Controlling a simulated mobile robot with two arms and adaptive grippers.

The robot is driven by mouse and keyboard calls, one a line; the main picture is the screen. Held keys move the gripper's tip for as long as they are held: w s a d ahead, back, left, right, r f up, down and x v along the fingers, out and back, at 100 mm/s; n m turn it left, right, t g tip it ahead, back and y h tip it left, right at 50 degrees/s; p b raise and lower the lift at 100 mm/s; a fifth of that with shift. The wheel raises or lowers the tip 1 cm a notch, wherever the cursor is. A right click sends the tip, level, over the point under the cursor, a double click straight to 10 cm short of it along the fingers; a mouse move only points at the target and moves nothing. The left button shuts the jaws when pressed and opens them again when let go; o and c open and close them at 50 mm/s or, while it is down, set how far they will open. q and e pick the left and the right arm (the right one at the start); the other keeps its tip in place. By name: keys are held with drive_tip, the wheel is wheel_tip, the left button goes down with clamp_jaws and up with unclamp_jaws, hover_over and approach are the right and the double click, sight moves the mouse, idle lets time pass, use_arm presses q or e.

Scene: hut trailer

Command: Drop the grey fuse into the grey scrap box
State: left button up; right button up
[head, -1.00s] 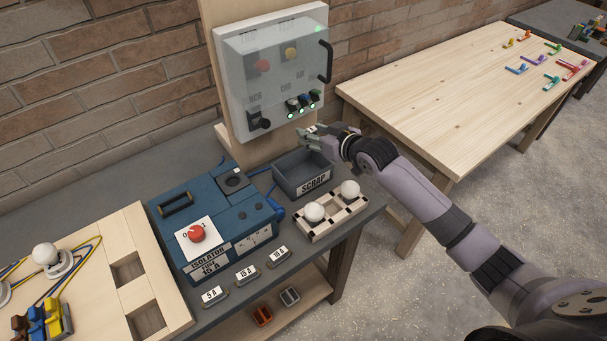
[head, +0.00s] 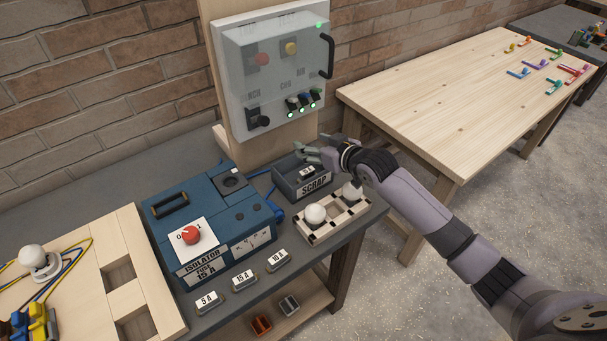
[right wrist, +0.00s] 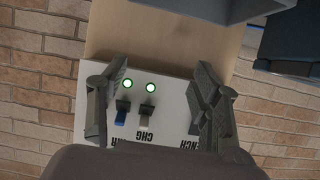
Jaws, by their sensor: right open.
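The grey scrap box (head: 318,191), an open tray with a "SCRAP" label, stands on the dark bench below the control panel. A small grey fuse with a white label (head: 307,172) shows inside the box opening; whether it rests on the floor of the box is hard to tell. My right gripper (head: 308,152) is above the box at its back side, open and apart from the fuse. In the right wrist view my right gripper (right wrist: 160,103) has its fingers spread with nothing between them. My left gripper is not in view.
A white control panel (head: 270,85) with green lamps stands close behind the box. The blue isolator (head: 220,225) is left of it. A bulb rack (head: 332,228) stands in front. Several labelled fuses (head: 243,280) line the bench edge. A wooden table (head: 440,95) is at right.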

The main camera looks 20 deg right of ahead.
drive_tip(key=shift+s, duration=0.1)
drive_tip(key=v, duration=1.2)
